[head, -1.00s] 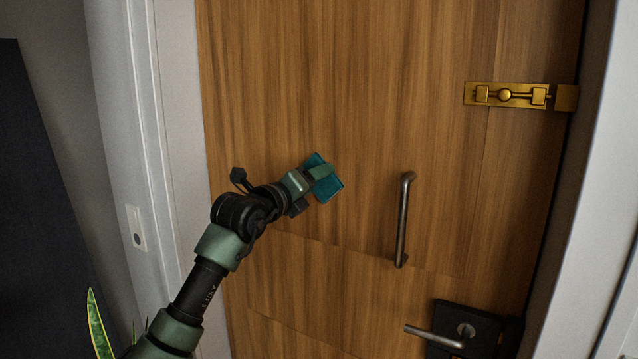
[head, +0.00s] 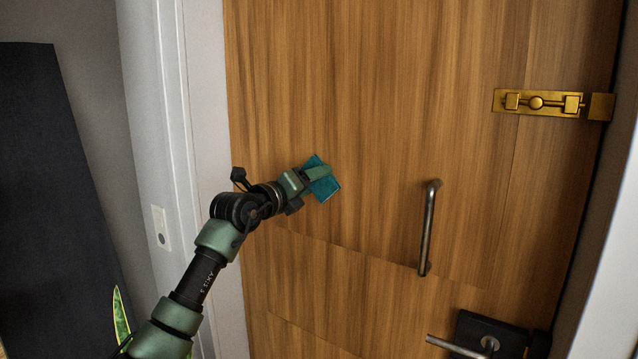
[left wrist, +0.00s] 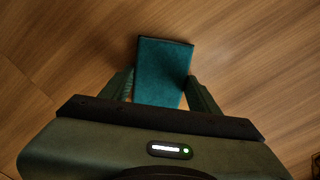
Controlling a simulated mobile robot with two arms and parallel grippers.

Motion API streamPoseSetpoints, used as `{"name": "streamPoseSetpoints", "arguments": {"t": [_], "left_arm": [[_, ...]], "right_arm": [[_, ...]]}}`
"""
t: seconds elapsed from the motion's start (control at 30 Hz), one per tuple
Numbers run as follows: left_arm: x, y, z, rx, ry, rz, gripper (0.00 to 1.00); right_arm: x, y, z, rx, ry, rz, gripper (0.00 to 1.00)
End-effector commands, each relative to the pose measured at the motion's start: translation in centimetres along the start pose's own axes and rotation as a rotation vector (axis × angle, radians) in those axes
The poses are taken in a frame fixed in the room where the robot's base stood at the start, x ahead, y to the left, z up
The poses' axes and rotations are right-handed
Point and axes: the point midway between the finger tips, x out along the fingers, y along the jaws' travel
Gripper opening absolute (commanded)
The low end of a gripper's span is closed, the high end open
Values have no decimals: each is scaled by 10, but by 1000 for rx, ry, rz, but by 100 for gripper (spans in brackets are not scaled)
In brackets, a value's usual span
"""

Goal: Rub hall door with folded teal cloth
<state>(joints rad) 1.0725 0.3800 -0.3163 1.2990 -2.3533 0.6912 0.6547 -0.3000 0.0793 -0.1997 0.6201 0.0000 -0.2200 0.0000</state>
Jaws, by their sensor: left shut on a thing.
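The hall door (head: 370,120) is brown wood and fills most of the head view; its grain also fills the left wrist view (left wrist: 70,50). My left gripper (head: 318,174) is shut on the folded teal cloth (head: 327,188). In the left wrist view the cloth (left wrist: 162,70) sticks out between the two fingers. It is at the door's face, left of the bar handle; whether it touches the wood cannot be told for certain. My right gripper is in neither view.
A vertical metal bar handle (head: 428,228) stands out from the door. A lever handle (head: 457,346) is below it, and a brass bolt (head: 537,102) is at upper right. A light switch (head: 161,227), a plant (head: 120,314) and a dark panel (head: 50,180) are at left.

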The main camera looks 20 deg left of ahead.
Motion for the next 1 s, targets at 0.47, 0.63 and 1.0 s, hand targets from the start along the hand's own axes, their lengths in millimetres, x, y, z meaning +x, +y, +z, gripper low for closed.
{"name": "streamPoseSetpoints", "arguments": {"t": [0.47, 0.63, 1.0], "left_arm": [[-10, 3, 0, 0, 0, 1, 29], [-28, 2, 0, 0, -1, 0, 29], [-59, 2, 0, 0, 0, 1, 29]], "right_arm": [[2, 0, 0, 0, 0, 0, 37], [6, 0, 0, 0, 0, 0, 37], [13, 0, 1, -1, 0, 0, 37]]}}
